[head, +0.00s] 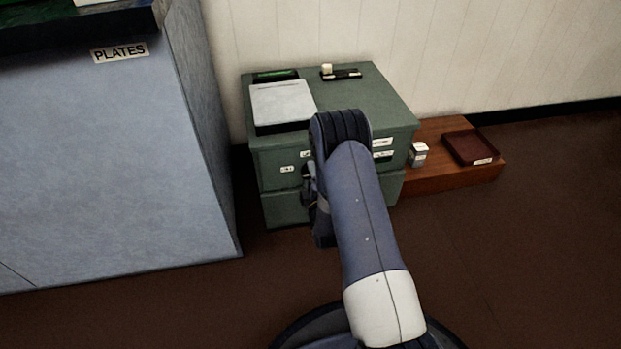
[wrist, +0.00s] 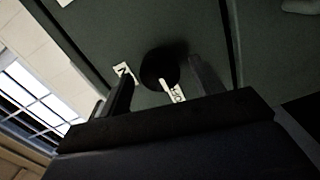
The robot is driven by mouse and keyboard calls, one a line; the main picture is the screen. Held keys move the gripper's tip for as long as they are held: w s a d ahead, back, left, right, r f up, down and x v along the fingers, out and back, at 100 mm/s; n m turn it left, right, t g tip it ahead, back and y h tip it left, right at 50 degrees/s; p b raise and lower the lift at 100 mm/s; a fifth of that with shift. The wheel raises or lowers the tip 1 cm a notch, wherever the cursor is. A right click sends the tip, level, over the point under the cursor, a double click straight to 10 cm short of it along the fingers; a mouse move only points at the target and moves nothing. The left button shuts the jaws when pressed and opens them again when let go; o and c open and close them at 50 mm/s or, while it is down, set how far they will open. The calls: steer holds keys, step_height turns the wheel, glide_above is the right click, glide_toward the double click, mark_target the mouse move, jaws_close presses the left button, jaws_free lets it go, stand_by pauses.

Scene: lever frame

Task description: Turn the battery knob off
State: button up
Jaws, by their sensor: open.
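The battery knob (wrist: 158,66) is a dark round knob on a green panel in the wrist view. A white pointer mark (wrist: 166,90) runs from it toward the lower right, close beside a white label (wrist: 179,93) that seems to read OFF. A second small label (wrist: 123,71) lies to the knob's left, partly cut by a finger. My gripper (wrist: 162,70) is open, with one finger on either side of the knob; I cannot tell whether they touch it. In the head view my arm covers the knob on the green cabinet's front (head: 278,155).
A grey lidded panel (head: 282,103) and small black items (head: 341,74) are on the cabinet top. A blue-grey counter labelled PLATES (head: 110,170) stands close on the left. A low wooden platform (head: 440,178) on the right bears a dark red tray (head: 470,147) and small white box (head: 419,154).

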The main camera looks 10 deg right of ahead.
steer(key=s+p, duration=0.3)
steer(key=s, duration=0.7)
steer(key=shift+s+r, duration=0.15)
steer(key=shift+s, duration=0.25)
steer(key=w+b, duration=0.3)
steer(key=w, duration=0.8)
steer(key=shift+s, duration=0.15)
